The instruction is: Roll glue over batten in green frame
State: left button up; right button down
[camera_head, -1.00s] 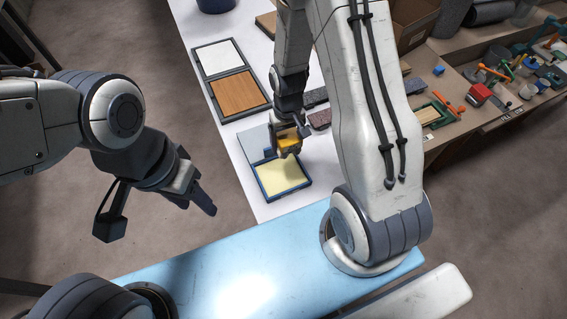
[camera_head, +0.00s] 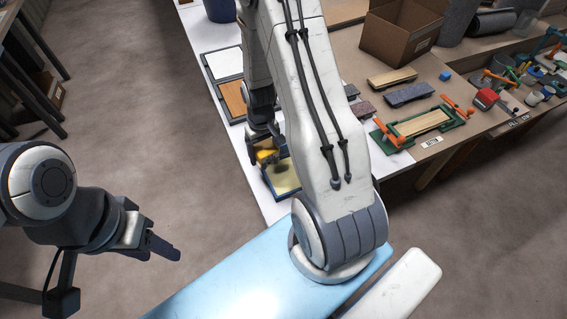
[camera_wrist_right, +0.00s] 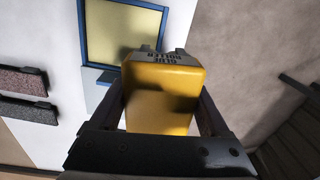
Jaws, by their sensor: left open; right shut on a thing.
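The green frame (camera_head: 403,146) lies on the right-hand bench with a pale wooden batten (camera_head: 422,122) in it and orange clamps (camera_head: 391,135) at its ends. My right gripper (camera_head: 262,143) is shut on the yellow glue roller (camera_head: 267,156), which fills the middle of the right wrist view (camera_wrist_right: 163,100). The roller is at the blue glue tray (camera_head: 269,189) with its pale yellow glue; whether it touches the glue cannot be seen. The tray also shows in the right wrist view (camera_wrist_right: 163,28). My left gripper (camera_head: 162,248) is open and empty above the floor, away from the benches.
A wooden plank (camera_head: 392,78) and a grey-blue strip (camera_head: 409,95) lie behind the green frame. A cardboard box (camera_head: 398,35) stands at the back. A red item (camera_head: 485,98), cups and small tools crowd the right. My right forearm hides part of the white table.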

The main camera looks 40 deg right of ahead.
jog(key=shift+m, duration=0.6)
jog(key=d+f+b, duration=0.2)
jog(key=f, duration=0.1)
jog(key=s+d+f+b, duration=0.1)
jog(key=d+f+b, duration=0.2)
jog(key=f, duration=0.1)
jog(key=s+d+f+b, duration=0.1)
jog(key=d+f+b, duration=0.2)
jog(key=f, duration=0.1)
jog(key=shift+s+f, duration=0.1)
jog(key=shift+s, duration=0.1)
pick_arm(q)
notch_tip(320, 180, down, 10)
jog(key=shift+f+b, duration=0.4)
jog(key=shift+b, duration=0.15)
pick_arm(e)
jog(key=shift+f, duration=0.55)
pick_arm(q)
jog(key=shift+r, duration=0.15)
notch_tip(320, 180, up, 6)
jog(key=p, duration=0.6)
pick_arm(e)
notch_tip(320, 180, up, 7)
